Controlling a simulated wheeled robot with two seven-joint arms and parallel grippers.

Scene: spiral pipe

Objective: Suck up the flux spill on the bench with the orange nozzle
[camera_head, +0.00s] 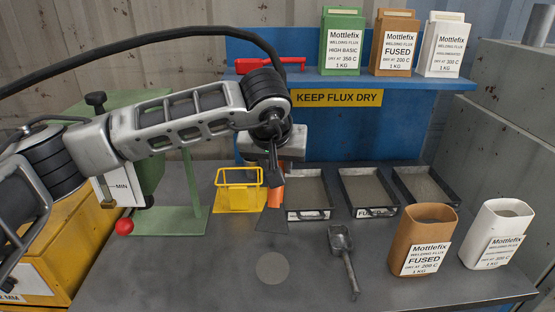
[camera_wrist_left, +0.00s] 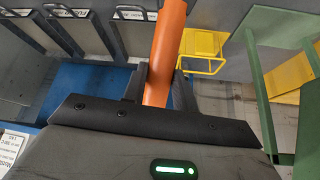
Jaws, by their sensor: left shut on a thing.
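The orange nozzle (camera_head: 277,192) is in my left gripper (camera_head: 274,165), beside the yellow wire holder. In the left wrist view the orange nozzle (camera_wrist_left: 165,45) passes between the two dark fingers of my left gripper (camera_wrist_left: 160,88), which are shut on it. In the head view a dark flat shape (camera_head: 271,221) lies just below the nozzle; I cannot tell whether it is the nozzle's mouth or a shadow. The flux spill (camera_head: 272,268) is a round grey patch on the bench, in front of the nozzle and apart from it. My right gripper is not in view.
The yellow holder (camera_head: 240,199) stands left of the nozzle. Three flux trays (camera_head: 308,214) line the back right. A scoop (camera_head: 346,262) lies right of the spill, with an open brown canister (camera_head: 424,243) and white one (camera_head: 497,238) beyond. The green stand (camera_head: 183,221) is left.

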